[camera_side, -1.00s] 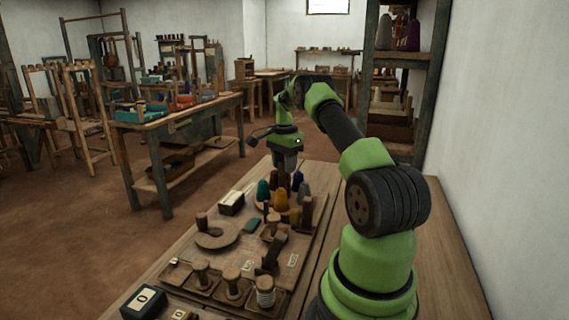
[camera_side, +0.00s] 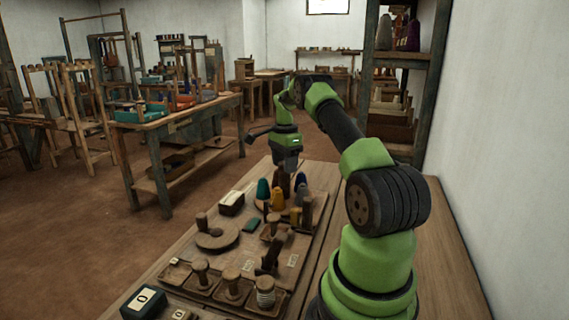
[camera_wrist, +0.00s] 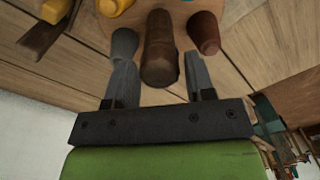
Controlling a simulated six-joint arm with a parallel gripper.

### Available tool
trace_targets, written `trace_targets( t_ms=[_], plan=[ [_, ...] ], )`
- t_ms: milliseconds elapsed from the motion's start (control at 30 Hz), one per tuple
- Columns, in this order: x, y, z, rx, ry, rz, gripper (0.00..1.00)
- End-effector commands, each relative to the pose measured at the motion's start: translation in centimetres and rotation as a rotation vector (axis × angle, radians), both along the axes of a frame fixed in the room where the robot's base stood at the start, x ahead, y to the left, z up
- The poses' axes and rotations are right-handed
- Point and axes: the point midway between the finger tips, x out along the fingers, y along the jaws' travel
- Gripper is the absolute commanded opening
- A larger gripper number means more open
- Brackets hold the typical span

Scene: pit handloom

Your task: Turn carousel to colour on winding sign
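The carousel carries several coloured cones around an upright brown post (camera_wrist: 160,52). In the side view I see a teal cone (camera_side: 263,188), a yellow cone (camera_side: 278,199) and a blue cone (camera_side: 301,194). In the wrist view a grey cone (camera_wrist: 124,42) and a dark red cone (camera_wrist: 204,33) flank the post. My gripper (camera_wrist: 160,65) is open, with one finger on each side of the post; contact cannot be told. It also shows above the carousel in the side view (camera_side: 287,168). I cannot tell which card is the winding sign.
A round wooden disc with a peg (camera_side: 217,239) lies left of the carousel. A small green block (camera_side: 251,224) lies between.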

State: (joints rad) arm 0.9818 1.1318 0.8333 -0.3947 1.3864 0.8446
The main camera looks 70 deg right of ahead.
Motion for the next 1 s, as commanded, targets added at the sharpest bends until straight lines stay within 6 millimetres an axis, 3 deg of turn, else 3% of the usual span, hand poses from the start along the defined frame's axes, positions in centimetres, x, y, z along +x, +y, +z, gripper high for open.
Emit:
trace_targets(
  t_ms=[400,800,1000],
  plan=[
    [0.0,0.0,0.5,0.001,0.0,0.005,0.64],
    [0.0,0.0,7.9,-0.003,-0.003,0.002,0.64],
    [0.0,0.0,9.4,0.001,0.001,0.003,0.64]
  ],
)
